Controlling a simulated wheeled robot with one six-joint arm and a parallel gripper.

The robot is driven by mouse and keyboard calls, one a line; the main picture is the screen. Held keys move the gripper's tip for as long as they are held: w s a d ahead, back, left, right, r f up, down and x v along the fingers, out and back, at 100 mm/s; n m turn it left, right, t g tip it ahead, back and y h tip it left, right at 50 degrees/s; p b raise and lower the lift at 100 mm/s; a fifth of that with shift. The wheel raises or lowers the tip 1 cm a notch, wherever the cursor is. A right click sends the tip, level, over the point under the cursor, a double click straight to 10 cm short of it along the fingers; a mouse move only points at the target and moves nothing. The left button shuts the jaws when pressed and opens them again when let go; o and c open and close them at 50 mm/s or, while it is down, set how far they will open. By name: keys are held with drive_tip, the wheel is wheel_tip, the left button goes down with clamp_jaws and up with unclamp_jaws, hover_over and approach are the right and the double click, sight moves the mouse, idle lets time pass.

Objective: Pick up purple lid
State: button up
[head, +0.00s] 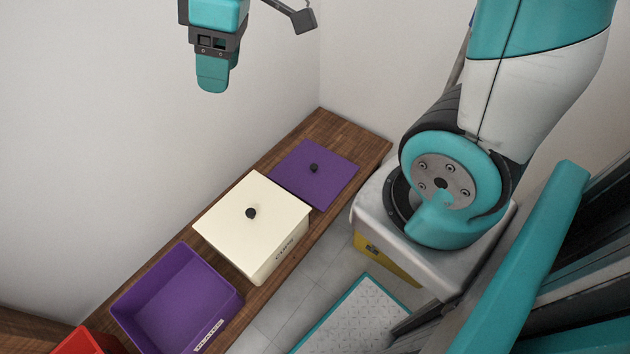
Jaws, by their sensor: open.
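The purple lid (307,181) is a flat square with a small black knob (313,168) at its middle. It lies flat on the wooden bench (331,126) at the far end, right beside the cream box. My gripper (212,80) shows at the top, left of the lid and well above the bench. It is open, and I see nothing held in it. Its fingers are seen nearly edge-on, so the gap between them is hidden. An open purple box (180,300), empty, stands nearer on the same bench.
A cream box (250,218) with a cream lid and black knob stands between the purple lid and the purple box. A red container (85,342) is partly cut off at bottom left. White walls (130,120) rise behind the bench. Tiled floor lies in front.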

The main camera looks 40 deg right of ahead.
drive_tip(key=w+d+f+n+b, duration=0.1)
drive_tip(key=w+d+f+b, duration=0.3)
drive_tip(key=f, duration=0.3)
drive_tip(key=w+d+f+b, duration=0.3)
drive_tip(key=w+d+f, duration=0.2)
drive_tip(key=f, duration=0.3)
drive_tip(key=n+h+b, duration=0.2)
drive_tip(key=n+b, duration=0.3)
drive_tip(key=b, duration=1)
hover_over(314, 166)
drive_tip(key=f, duration=4.3)
drive_tip(key=shift+d, duration=0.3)
drive_tip(key=shift+a+f+b, duration=0.15)
drive_tip(key=shift+f+b, duration=0.25)
drive_tip(key=shift+f, duration=1.15)
drive_tip(key=shift+a+f+b, duration=0.15)
drive_tip(key=shift+f+b, duration=0.2)
drive_tip(key=shift+f, duration=1.2)
drive_tip(key=shift+c, duration=0.3)
drive_tip(key=c, duration=1)
